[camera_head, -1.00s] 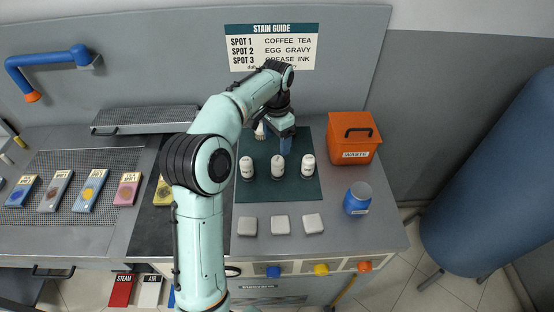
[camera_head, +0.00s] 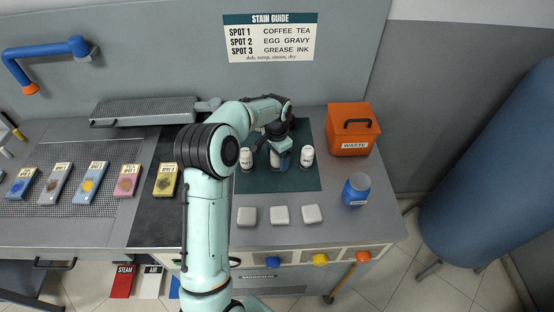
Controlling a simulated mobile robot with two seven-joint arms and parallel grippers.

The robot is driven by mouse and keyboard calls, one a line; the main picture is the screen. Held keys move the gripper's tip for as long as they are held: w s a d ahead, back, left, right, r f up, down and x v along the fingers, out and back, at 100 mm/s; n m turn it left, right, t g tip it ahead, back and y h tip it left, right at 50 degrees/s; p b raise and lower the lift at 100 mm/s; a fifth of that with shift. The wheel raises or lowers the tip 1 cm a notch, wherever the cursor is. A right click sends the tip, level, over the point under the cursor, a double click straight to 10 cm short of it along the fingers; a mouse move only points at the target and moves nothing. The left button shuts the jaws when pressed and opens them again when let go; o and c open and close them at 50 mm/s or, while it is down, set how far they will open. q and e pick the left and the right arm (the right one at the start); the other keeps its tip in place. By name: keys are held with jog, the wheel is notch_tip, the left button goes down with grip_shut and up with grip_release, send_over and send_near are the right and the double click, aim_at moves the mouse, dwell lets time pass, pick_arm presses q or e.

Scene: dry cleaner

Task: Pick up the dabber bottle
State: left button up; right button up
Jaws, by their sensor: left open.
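Three white dabber bottles with dark lettering stand in a row on a dark green mat (camera_head: 262,184): the left bottle (camera_head: 246,158), the middle bottle (camera_head: 279,161) and the right bottle (camera_head: 307,157). My left gripper (camera_head: 275,146) points down over the middle bottle, its fingers open. It covers the top of that bottle; I cannot tell whether the fingers touch it. My right gripper is not in view.
Three pale square pads (camera_head: 279,215) lie in front of the mat. An orange waste bin (camera_head: 354,131) and a blue jar (camera_head: 356,190) stand to the right. Several labelled stain swatches (camera_head: 91,182) lie at the left.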

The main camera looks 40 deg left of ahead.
pick_arm(q)
jog(key=shift+s+f, duration=0.1)
jog(key=shift+c, duration=0.4)
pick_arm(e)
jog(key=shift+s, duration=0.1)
pick_arm(q)
jog(key=c, duration=1.1)
